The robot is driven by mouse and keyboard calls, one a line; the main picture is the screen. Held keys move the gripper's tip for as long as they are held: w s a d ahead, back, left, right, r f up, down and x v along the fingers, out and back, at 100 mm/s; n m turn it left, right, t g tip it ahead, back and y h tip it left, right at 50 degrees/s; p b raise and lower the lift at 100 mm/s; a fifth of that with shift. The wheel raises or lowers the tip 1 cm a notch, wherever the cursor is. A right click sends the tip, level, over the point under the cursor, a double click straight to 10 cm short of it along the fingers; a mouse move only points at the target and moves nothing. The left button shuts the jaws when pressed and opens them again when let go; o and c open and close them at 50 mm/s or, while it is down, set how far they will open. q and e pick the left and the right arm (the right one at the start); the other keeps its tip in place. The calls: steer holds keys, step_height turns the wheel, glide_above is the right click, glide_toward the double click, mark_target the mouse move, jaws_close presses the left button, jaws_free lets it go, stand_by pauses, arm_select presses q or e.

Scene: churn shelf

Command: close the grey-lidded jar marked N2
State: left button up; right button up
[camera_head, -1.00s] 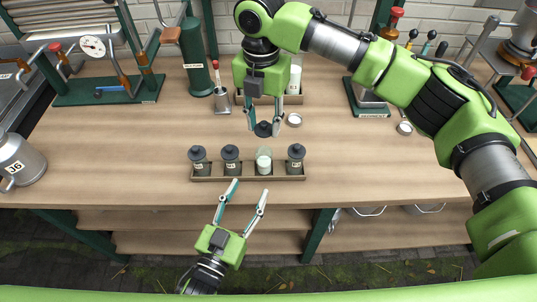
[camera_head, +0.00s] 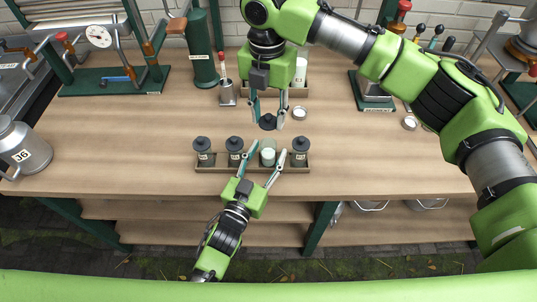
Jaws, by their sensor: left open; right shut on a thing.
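An open jar (camera_head: 268,155) with a pale, whitish top stands third from the left in a low wooden tray (camera_head: 222,170); I cannot read its label. My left gripper (camera_head: 268,148) is open, its fingers on either side of this jar; I cannot tell whether they touch it. My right gripper (camera_head: 268,117) points down and is shut on a dark grey lid (camera_head: 268,123), behind the open jar. I cannot tell whether the lid touches the table.
Grey-lidded jars (camera_head: 203,151), (camera_head: 235,151) and (camera_head: 300,152) share the tray, close beside my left fingers. A small round metal dish (camera_head: 299,113) lies right of the lid. A metal cup (camera_head: 226,93) and green cylinder (camera_head: 203,60) stand behind. The table's left middle is clear.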

arm_select(q)
steer(key=shift+w+d, duration=0.2)
steer(key=shift+w, duration=0.25)
jaws_close()
arm_select(e)
steer(key=shift+f, duration=2.45)
steer(key=shift+s+f, duration=0.1)
steer(key=shift+f, duration=0.8)
steer(key=shift+f, duration=0.6)
steer(key=o, duration=0.8)
